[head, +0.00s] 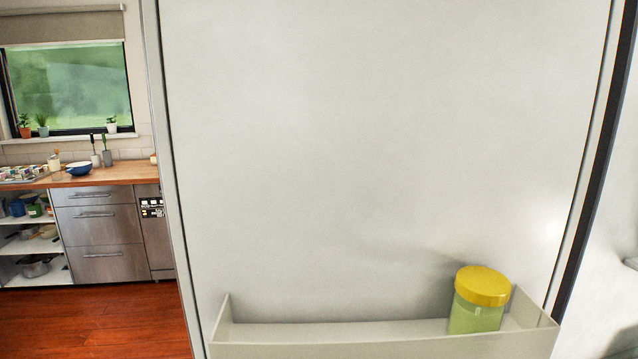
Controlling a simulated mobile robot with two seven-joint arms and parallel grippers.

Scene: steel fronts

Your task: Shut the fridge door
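The fridge door (370,150) stands open and fills most of the head view, with its pale inner side facing me. A dark seal strip (590,190) runs down its right edge. A door shelf (385,345) is at the bottom, and a green jar with a yellow lid (477,312) stands in its right part. A pale surface, perhaps the fridge interior (612,240), shows at the far right. Neither of my grippers is in view.
Left of the door, a counter with a wooden top (110,174) has steel drawers (100,225) and open shelves (35,240) below. A blue bowl (79,168) stands on it. A window (70,85) is above. The wooden floor (90,325) is clear there.

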